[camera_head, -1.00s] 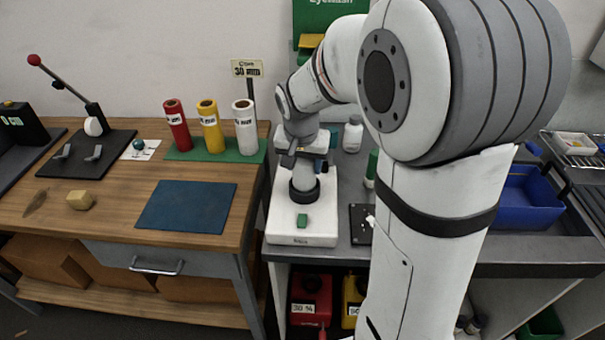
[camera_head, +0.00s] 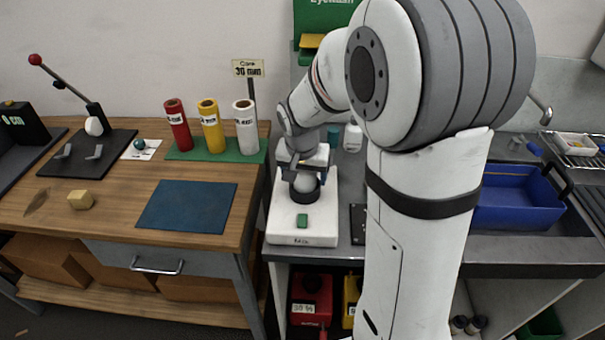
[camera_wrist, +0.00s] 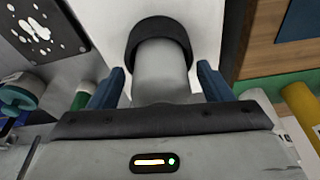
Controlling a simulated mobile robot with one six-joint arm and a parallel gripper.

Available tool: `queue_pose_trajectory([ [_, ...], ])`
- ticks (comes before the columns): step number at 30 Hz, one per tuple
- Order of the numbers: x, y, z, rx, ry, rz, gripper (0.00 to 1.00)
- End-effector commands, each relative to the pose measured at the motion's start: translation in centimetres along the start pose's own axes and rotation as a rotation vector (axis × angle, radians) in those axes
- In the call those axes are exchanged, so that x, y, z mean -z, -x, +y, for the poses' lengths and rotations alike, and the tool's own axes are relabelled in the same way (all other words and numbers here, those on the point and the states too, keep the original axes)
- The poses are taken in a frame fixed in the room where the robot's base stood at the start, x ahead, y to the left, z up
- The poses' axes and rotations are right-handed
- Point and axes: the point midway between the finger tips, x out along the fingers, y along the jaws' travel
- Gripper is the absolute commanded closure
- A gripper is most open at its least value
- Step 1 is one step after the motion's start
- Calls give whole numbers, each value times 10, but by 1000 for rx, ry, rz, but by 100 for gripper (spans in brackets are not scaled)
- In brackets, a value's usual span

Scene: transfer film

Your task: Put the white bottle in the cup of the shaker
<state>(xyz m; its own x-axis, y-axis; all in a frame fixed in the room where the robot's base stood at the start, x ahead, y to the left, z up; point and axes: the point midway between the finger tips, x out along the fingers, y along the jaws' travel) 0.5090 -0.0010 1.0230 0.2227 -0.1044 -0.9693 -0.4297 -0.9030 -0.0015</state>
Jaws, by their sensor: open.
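The shaker (camera_head: 302,238) is a white base with a green button on its front. Its black ring-shaped cup (camera_head: 303,196) also shows in the wrist view (camera_wrist: 160,24). The white bottle (camera_wrist: 162,75) has its far end inside the cup, and its near part stands between my fingers. In the head view, a little of the bottle (camera_head: 304,183) shows above the cup. My gripper (camera_head: 304,170) is open, just above the cup; in the wrist view, its two blue fingers (camera_wrist: 160,85) stand apart from the bottle's sides. The bottle's near end is hidden by my gripper.
Another white bottle (camera_head: 353,137) stands behind the shaker on the right. Red, yellow and white rolls (camera_head: 211,127) stand on a green strip on the wooden table to the left. A blue bin (camera_head: 515,205) sits at the right.

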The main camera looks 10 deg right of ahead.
Motion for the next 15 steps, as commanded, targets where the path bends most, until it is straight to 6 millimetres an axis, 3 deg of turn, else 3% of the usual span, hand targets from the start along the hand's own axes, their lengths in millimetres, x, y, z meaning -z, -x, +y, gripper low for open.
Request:
queue_pose_trajectory([
  [8,1,10,0,1,-1,3,28],
  [15,2,59,0,3,-1,5,28],
])
